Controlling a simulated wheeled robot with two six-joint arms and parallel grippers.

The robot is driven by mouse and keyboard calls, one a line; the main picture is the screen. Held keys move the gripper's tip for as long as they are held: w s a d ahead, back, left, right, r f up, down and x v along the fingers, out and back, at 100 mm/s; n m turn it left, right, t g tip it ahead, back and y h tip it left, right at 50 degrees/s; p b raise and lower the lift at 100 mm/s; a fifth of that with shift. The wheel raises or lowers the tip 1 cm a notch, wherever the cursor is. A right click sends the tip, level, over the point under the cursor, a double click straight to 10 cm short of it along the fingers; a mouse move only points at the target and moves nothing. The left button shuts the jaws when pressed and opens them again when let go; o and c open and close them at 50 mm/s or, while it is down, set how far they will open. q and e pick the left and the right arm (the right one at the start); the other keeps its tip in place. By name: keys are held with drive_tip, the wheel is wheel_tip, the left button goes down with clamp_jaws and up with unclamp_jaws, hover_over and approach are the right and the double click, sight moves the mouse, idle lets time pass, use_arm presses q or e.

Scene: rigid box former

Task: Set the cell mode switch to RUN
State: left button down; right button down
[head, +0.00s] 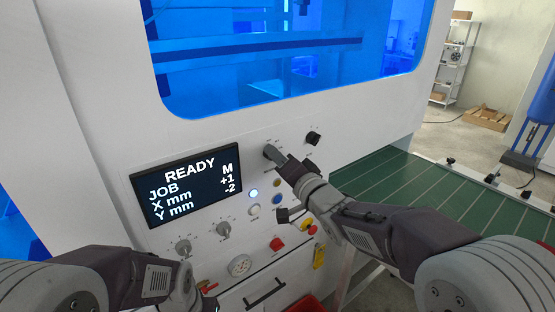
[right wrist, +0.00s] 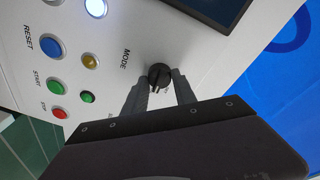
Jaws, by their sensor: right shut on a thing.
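The mode switch, a small black rotary knob (right wrist: 159,75), sits on the white panel beside the word MODE in the right wrist view. My right gripper (right wrist: 160,88) has one finger on each side of it and is shut on it. In the head view my right gripper (head: 272,154) reaches the panel right of the display and mostly hides the knob. The display (head: 187,183) reads READY, JOB, X mm and Y mm. The switch's position lettering is too small or covered to read. My left arm is low at the left; its fingers do not show clearly.
Another black knob (head: 313,138) is close to the right of my right gripper. Two grey dials (head: 223,230) sit below the display. Blue (right wrist: 51,46), yellow, green and red buttons are near the switch. A green conveyor (head: 385,185) lies at the right.

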drive_tip(key=shift+f+n+y+b, duration=0.1)
drive_tip(key=shift+n+y+b, duration=0.35)
drive_tip(key=shift+n+b, duration=2)
drive_tip(key=shift+f+n+y+b, duration=0.1)
drive_tip(key=shift+n+y+b, duration=0.6)
drive_tip(key=shift+n, duration=3.1)
drive_tip(key=shift+f+n+y+b, duration=0.15)
drive_tip(key=shift+n+b, duration=1.9)
drive_tip(key=shift+n, duration=1.1)
drive_tip(key=shift+r, duration=0.15)
drive_tip(key=c, duration=1)
unclamp_jaws()
drive_tip(key=shift+w, duration=0.1)
drive_tip(key=shift+d, duration=0.1)
